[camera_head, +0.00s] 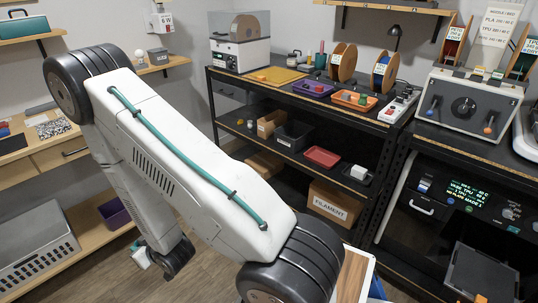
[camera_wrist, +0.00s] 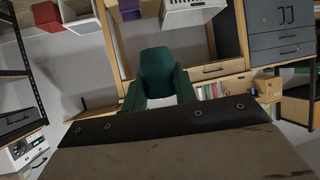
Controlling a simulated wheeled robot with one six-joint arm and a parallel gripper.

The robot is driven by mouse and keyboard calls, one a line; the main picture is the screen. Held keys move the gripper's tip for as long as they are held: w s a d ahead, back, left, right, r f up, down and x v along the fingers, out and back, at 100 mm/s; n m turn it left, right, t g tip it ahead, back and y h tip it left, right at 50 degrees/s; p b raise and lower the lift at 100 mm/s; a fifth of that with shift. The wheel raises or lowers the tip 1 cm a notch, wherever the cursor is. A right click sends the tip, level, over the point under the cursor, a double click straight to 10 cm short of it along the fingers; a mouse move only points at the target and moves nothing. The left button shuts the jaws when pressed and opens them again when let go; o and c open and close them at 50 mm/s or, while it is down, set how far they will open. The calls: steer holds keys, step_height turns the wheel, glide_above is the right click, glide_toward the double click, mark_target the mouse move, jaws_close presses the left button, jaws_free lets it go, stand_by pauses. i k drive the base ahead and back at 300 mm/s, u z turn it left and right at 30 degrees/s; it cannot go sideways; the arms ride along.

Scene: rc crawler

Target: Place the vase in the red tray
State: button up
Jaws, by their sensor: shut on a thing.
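The red tray (camera_head: 322,157) lies empty on the middle shelf of the dark rack in the head view. My gripper (camera_wrist: 160,88) shows in the wrist view as two dark green fingers, shut on a dark teal rounded body that I take to be the vase (camera_wrist: 158,68). Its lower part is hidden behind the fingers and a brown slab with a black edge. In the head view my arm hangs down at the left, well away from the tray. Its end is small there, and the vase cannot be made out clearly.
The rack's top (camera_head: 280,89) is above. A FILAMENT box (camera_head: 331,206) sits below. A grey crate (camera_head: 36,250) is at the lower left.

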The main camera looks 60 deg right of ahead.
mark_target(322, 157)
steer(key=z, duration=0.35)
steer(key=i, duration=1)
steer(key=z, duration=1.15)
steer(key=i, duration=0.4)
steer(key=z, duration=0.3)
